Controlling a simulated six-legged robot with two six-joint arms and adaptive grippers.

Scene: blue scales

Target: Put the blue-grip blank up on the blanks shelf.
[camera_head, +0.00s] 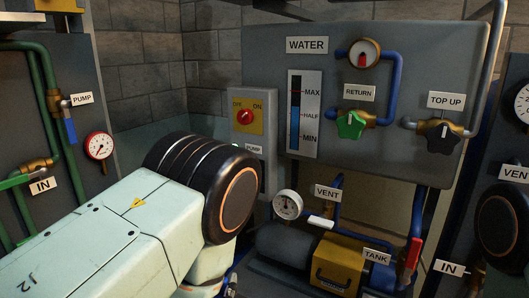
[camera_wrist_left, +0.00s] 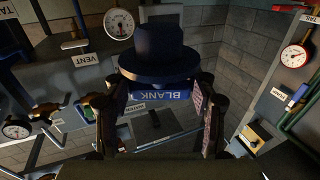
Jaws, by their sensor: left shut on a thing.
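The blue-grip blank (camera_wrist_left: 158,52) shows in the left wrist view as a dark blue, round-flanged piece with a blue band lettered BLANK below the flange. My left gripper (camera_wrist_left: 160,108) is shut on it, with one finger on each side of the band. In the head view my left arm comes in from the lower left, and its gripper and the blank are hidden behind or below it. My right gripper is in neither view. I cannot make out the blanks shelf for certain in either view.
A grey WATER panel (camera_head: 262,65) with a gauge, a green RETURN valve (camera_head: 351,125) and a black TOP UP valve (camera_head: 443,136) stands ahead. Below it is a yellow and grey pump (camera_head: 338,263). Pipework panels stand at left and right. A red-rimmed gauge (camera_head: 99,145) is left.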

